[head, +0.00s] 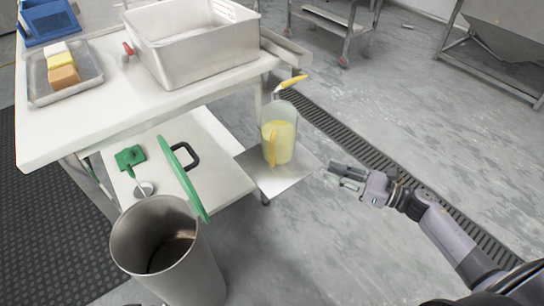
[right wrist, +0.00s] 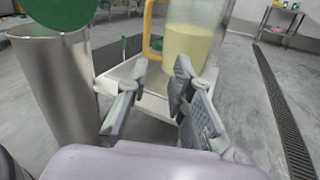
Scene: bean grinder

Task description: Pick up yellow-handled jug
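The yellow-handled jug (head: 280,137) is clear, with pale yellow contents, and stands upright on a small low shelf (head: 300,176) at the table's right end. Its yellow handle (head: 272,146) faces the front left. My right gripper (head: 336,176) is to the right of the jug, apart from it. In the right wrist view the gripper (right wrist: 155,88) is open and empty, and the jug (right wrist: 190,45) stands ahead beyond the fingertips, with its handle (right wrist: 150,28) left of its body. My left gripper is not in view.
A steel bin (head: 165,250) stands at the front left, beside a green lid (head: 184,182). A steel basin (head: 192,45) and a tray (head: 64,75) are on the white table (head: 100,130). A yellow-handled tap (head: 292,83) is above the jug.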

